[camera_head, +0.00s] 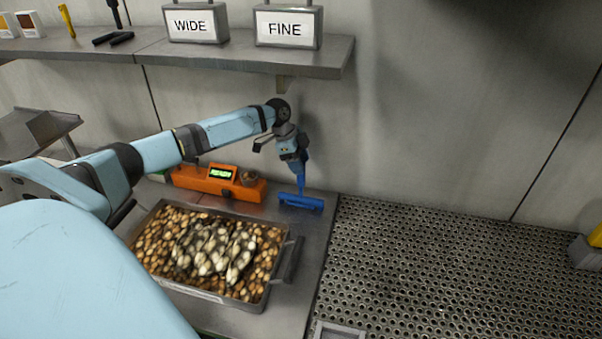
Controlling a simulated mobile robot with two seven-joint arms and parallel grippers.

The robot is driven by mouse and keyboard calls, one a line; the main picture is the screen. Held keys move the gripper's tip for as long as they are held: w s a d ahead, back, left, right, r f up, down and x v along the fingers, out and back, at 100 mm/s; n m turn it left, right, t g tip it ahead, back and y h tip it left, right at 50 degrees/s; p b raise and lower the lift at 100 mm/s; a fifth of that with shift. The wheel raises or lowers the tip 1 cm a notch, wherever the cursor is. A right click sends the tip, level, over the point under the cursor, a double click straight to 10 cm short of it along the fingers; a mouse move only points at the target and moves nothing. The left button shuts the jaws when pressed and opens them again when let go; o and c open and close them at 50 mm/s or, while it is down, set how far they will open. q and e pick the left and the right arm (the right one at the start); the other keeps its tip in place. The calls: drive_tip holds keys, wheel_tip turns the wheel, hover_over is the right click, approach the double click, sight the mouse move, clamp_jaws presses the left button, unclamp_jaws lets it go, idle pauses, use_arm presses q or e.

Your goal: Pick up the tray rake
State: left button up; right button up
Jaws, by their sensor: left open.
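The tray rake (301,201) is blue and stands at the back right of the steel counter. Its wide head rests on or just above the counter, and its handle rises to my left gripper (299,160). My left gripper is open at the top of the handle, pointing down. The fingers overlap the upper handle in the picture, and I cannot tell whether they touch it. My right gripper is not in view.
A metal tray (292,262) of brown and pale nuts sits in front of the rake. An orange device (217,182) with a green display stands behind it. Perforated flooring (430,265) at right is mostly clear.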

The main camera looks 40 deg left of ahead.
sight(303, 186)
use_arm(q)
drive_tip(key=x, duration=0.3)
drive_tip(key=shift+a, duration=0.1)
clamp_jaws()
